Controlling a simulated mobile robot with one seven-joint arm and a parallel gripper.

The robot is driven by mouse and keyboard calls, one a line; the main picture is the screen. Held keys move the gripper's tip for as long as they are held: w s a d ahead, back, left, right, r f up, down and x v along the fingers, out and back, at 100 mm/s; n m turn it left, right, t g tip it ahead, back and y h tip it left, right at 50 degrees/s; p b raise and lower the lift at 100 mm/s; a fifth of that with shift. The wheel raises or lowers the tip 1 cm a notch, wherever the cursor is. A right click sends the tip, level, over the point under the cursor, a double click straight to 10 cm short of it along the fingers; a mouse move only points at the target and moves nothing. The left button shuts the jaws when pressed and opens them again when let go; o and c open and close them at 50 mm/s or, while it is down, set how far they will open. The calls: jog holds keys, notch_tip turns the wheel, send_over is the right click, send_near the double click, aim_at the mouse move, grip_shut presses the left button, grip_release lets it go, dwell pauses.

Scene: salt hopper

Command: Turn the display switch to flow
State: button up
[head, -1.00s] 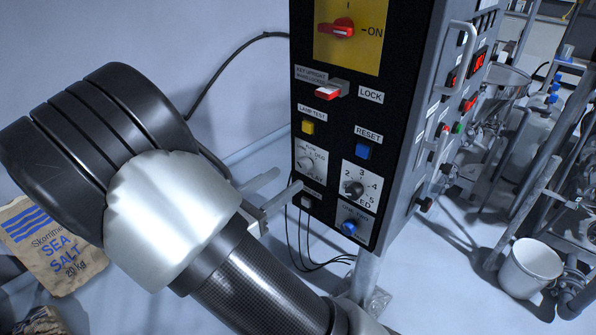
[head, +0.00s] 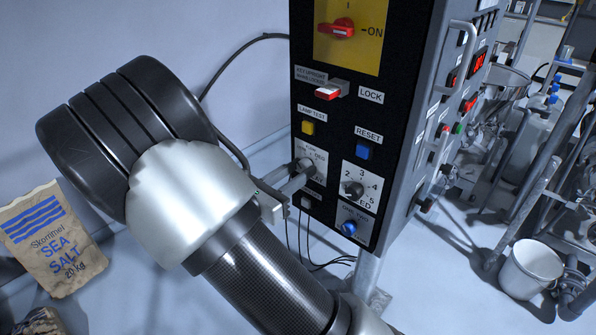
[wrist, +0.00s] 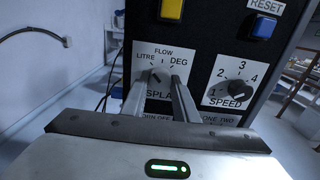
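The display switch (wrist: 158,78) is a small grey knob on a white plate marked LITRE, FLOW and DEG. It is on the lower left of the black panel in the head view (head: 305,164). Its pointer seems to lean up and left, toward LITRE, but it is partly covered. My gripper (wrist: 162,76) reaches the panel with one finger on each side of the knob. The fingers appear closed on it, though the contact itself is hard to see. In the head view my gripper (head: 301,172) covers the lower part of the plate.
The speed knob (head: 353,188) is close on the right. The yellow lamp test button (head: 308,127) and blue reset button (head: 363,151) are above. A red lock handle (head: 328,94) sticks out higher up. A blue button (head: 349,228) is below. A salt sack (head: 52,240) stands left.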

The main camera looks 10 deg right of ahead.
jog(key=shift+m, duration=0.3)
jog(key=m+b, duration=0.3)
jog(key=m, duration=0.1)
jog(key=shift+f, duration=0.15)
jog(key=shift+m+b, duration=1.2)
jog(key=shift+m, duration=0.9)
jog(key=o, duration=1.1)
jog(key=shift+a+r, duration=0.15)
jog(key=shift+r, duration=0.05)
jog(key=p+v, duration=0.1)
jog(key=v, duration=1.6)
jog(key=shift+s, duration=0.1)
